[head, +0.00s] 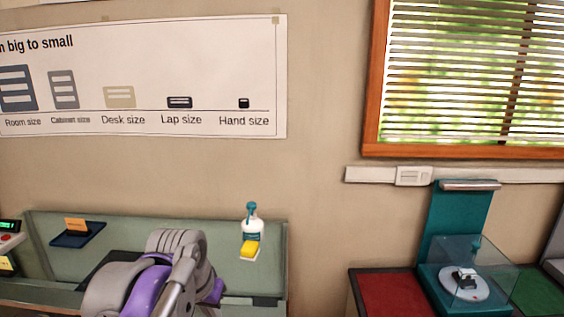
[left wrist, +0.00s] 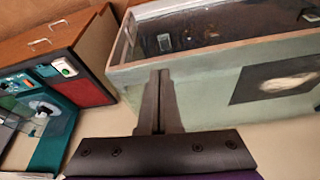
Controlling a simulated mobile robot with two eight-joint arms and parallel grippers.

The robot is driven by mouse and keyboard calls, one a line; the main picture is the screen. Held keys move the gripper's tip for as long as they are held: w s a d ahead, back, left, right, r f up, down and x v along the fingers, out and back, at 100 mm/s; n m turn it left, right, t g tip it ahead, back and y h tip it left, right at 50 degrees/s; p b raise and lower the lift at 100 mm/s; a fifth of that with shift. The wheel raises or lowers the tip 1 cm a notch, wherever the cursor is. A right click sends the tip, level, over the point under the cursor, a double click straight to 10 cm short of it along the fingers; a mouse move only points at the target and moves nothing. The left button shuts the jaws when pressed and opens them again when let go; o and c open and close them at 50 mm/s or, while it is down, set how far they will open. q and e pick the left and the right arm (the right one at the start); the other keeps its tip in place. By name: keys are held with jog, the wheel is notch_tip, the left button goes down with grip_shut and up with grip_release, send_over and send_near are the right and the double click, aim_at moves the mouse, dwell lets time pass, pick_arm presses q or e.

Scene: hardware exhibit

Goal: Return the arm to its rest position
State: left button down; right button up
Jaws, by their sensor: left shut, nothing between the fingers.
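My left gripper (left wrist: 160,75) shows in the left wrist view with its two dark fingers together and nothing between them. Its fingertips overlap the green side of a counter in that picture; I cannot tell how far apart they are. In the head view a grey and purple arm of mine is raised in front of the green counter (head: 272,275), and its gripper is not visible there. My right gripper is in neither view.
A teal exhibit stand (head: 455,225) with a clear cover is farther right, beside a red panel (head: 392,294). A window and a size chart are on the wall.

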pick_arm(q)
jog(key=s+a+f+n+t, duration=0.1)
jog(key=s+a+f, duration=0.1)
jog(key=s+f, duration=0.5)
jog(key=s+a+f+n+t, duration=0.1)
jog(key=s+a+f, duration=0.1)
jog(key=s+f, duration=0.6)
notch_tip(320, 180, down, 4)
jog(key=shift+s+f+y, duration=0.1)
jog(key=shift+s+y, duration=0.1)
jog(key=shift+y, duration=0.1)
